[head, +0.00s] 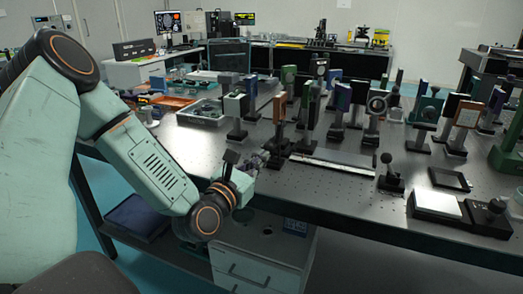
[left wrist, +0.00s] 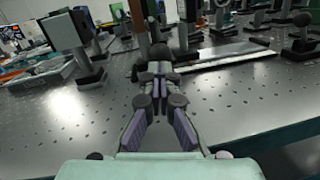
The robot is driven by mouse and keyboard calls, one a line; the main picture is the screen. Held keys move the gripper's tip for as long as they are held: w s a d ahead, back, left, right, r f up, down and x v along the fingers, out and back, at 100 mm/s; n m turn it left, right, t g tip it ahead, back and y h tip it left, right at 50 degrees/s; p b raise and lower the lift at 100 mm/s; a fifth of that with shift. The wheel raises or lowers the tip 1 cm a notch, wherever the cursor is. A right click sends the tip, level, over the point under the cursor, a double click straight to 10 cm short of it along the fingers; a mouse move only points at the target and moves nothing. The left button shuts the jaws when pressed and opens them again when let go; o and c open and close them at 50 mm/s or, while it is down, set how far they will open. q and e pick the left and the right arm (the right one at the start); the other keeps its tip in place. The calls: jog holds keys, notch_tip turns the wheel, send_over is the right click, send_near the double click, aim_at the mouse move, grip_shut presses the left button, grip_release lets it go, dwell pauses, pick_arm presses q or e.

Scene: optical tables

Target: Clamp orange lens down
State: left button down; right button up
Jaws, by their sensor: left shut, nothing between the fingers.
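My left gripper (head: 262,158) is low over the near-left part of the optical table (head: 345,195). Its fingers are shut with nothing between them, and they show in the middle of the left wrist view (left wrist: 160,68). An orange-brown optic on a post (head: 279,106) stands upright just beyond the fingertips; its orange-brown part also shows in the left wrist view (left wrist: 137,14). I cannot tell for sure that this is the orange lens. Its foot is partly hidden behind the gripper in the left wrist view, and no clamp can be made out there. My right gripper is not in view.
A pale mount on a dark base (head: 236,108) stands left of the gripper, with trays (head: 205,112) farther left. A long metal rail (head: 332,162) lies to the right. Many posted optics crowd the table behind. The front strip of perforated tabletop is clear.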

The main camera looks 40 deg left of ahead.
pick_arm(q)
jog(key=w+r+g+p, duration=0.1)
jog(key=r+g+p, duration=0.1)
jog(key=g+p, duration=0.1)
jog(key=w+r+g+h+p, duration=0.1)
jog(key=r+g+p, duration=0.1)
jog(key=p, duration=0.4)
jog(key=w+r+n+g+p, duration=0.1)
jog(key=r+g+p, duration=0.2)
jog(key=p, duration=0.2)
jog(key=shift+w+a+g, duration=0.25)
jog(key=shift+a+g, duration=0.15)
jog(key=shift+w+a+r+g+h+p, duration=0.15)
jog(key=shift+w+g+h+p, duration=0.15)
jog(key=shift+g+p, duration=0.35)
jog(key=shift+w+r+g+p, duration=0.15)
jog(key=shift+w+g+p, duration=0.25)
jog(key=shift+p, duration=0.3)
jog(key=shift+w+a+r+p, duration=0.15)
jog(key=shift+w+r+p, duration=0.05)
jog(key=shift+w+p, duration=0.4)
